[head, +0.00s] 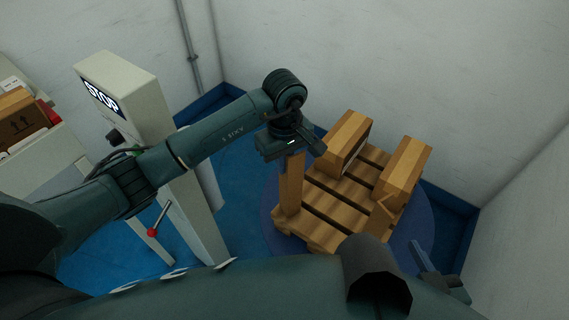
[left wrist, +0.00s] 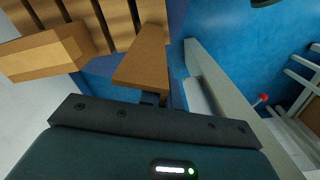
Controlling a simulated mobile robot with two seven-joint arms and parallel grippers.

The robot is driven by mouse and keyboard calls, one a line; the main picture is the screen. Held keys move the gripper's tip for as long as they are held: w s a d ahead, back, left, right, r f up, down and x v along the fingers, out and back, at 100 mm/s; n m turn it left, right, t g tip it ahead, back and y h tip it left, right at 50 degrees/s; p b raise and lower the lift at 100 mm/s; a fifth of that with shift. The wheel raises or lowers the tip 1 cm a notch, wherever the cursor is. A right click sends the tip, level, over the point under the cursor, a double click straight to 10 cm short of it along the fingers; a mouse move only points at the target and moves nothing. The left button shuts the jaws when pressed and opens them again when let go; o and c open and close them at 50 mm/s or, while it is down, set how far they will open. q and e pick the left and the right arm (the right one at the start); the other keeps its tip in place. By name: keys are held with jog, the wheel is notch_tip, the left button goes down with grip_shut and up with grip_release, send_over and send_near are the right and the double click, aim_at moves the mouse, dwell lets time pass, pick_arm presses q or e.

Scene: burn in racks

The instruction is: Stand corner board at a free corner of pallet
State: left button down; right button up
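The corner board (head: 290,185) is a tan upright strip at the pallet's left corner in the head view. Its lower end is at the pallet's edge; I cannot tell whether it touches down. My left gripper (head: 292,150) is over its top end and appears shut on it. In the left wrist view the board (left wrist: 145,58) runs away from the dark fingers (left wrist: 158,98), which its end partly hides. The wooden pallet (head: 325,208) has slats with dark gaps. My right gripper (head: 437,272) shows only partly at the lower right, apart from the pallet; its opening is unclear.
Two tan box-like blocks stand on the pallet, one at the back (head: 347,138) and one at the right (head: 404,170). White walls close in behind and right.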

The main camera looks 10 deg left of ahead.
pick_arm(q)
jog(key=shift+f, duration=0.1)
jog(key=c, duration=1.6)
grip_release()
